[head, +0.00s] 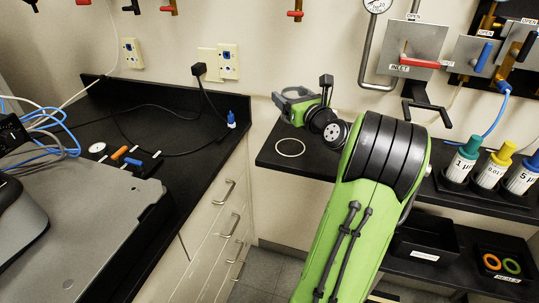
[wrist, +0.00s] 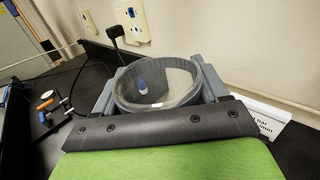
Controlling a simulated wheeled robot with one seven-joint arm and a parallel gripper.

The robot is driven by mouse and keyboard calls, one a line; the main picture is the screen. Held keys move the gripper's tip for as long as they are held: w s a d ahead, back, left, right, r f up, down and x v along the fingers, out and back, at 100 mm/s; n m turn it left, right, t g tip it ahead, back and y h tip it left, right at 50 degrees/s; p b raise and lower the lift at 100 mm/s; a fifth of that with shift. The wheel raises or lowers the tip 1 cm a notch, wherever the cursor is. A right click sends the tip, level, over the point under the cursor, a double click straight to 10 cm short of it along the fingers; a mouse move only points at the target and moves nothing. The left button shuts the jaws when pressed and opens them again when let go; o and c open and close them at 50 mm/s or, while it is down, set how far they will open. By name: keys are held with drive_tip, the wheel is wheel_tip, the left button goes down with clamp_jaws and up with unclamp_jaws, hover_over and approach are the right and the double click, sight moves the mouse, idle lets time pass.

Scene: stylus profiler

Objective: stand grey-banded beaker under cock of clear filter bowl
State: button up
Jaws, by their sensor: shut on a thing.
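My gripper (head: 294,104) is at the back of the right-hand black bench, near the wall. In the wrist view its grey jaws are shut on a clear round vessel with a grey rim, which I take as the grey-banded beaker (wrist: 180,86). It is seen from above and looks empty; its lower part is hidden. In the head view the jaws mostly hide it. A thin white ring (head: 290,148) lies on the bench below and in front of my gripper. I cannot make out a clear filter bowl or its cock in either view.
Several bottle-like items with green (head: 461,163), yellow (head: 491,170) and blue caps stand right of my arm. A gauge pipe and red-handled inlet valve (head: 418,62) are on the wall. A white card (wrist: 262,118) stands right of the jaws. A gap separates the two benches.

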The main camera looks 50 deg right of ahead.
drive_tip(key=shift+w+a+f, duration=0.1)
drive_tip(key=shift+w+a, duration=0.1)
wheel_tip(320, 180, down, 9)
drive_tip(key=b, duration=0.5)
drive_tip(key=shift+f, duration=0.15)
drive_tip(key=shift+f, duration=0.15)
drive_tip(key=o, duration=1.5)
